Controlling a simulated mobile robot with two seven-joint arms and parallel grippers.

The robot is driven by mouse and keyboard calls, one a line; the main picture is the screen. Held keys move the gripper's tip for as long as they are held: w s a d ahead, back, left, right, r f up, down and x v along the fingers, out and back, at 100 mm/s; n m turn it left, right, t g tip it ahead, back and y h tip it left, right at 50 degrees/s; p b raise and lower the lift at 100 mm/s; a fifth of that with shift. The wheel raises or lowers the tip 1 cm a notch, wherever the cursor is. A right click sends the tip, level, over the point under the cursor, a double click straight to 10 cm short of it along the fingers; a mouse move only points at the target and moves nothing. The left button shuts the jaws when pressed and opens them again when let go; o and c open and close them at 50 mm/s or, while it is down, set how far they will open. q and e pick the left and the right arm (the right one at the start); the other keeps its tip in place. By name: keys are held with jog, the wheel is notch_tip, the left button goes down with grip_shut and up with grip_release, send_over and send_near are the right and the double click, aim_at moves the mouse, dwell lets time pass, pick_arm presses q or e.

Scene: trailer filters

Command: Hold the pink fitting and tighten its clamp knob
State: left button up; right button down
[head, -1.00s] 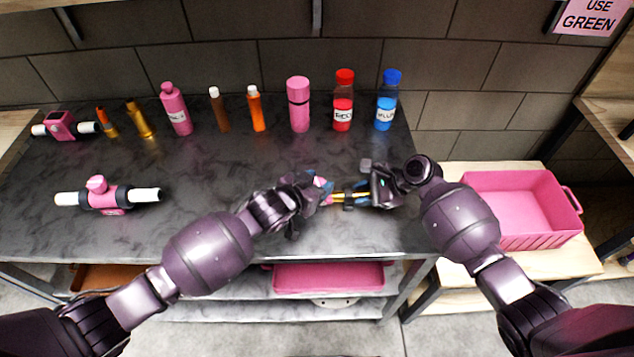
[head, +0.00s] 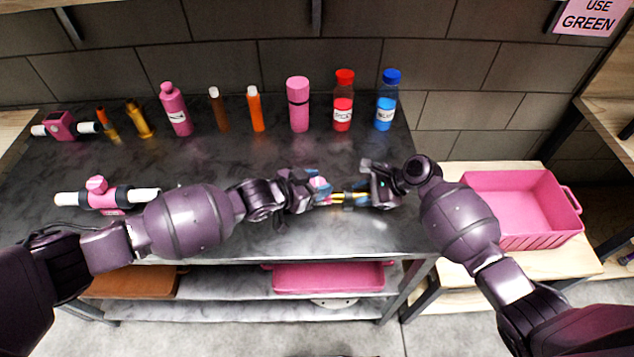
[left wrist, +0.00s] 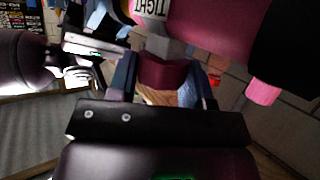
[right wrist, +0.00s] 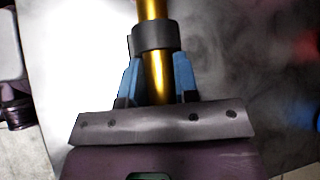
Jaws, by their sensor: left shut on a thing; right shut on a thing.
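The pink fitting (left wrist: 215,25) has a black end and a "TIGHT" label in the left wrist view. Its dark red clamp knob (left wrist: 163,75) sits on a grey stem between the blue fingers of my left gripper (left wrist: 165,90), which is shut on it. In the head view the fitting (head: 320,184) is small and mostly hidden by my left gripper (head: 312,188). My right gripper (right wrist: 158,80) is shut on a gold pipe (right wrist: 157,75) with a dark collar (right wrist: 155,37). The two grippers face each other closely above the table's front right part.
A second pink fitting (head: 110,197) with white pipes lies on the dark table (head: 300,235) at left. A pink device (head: 62,125) and several bottles, including a pink one (head: 298,105), line the back. A pink crate (head: 515,205) stands at right. The table between bottles and grippers is clear.

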pick_arm(q)
jog(key=shift+d, duration=0.1)
jog(key=o, duration=0.9)
jog(key=v, duration=1.2)
pick_arm(e)
jog(key=c, duration=0.8)
grip_release()
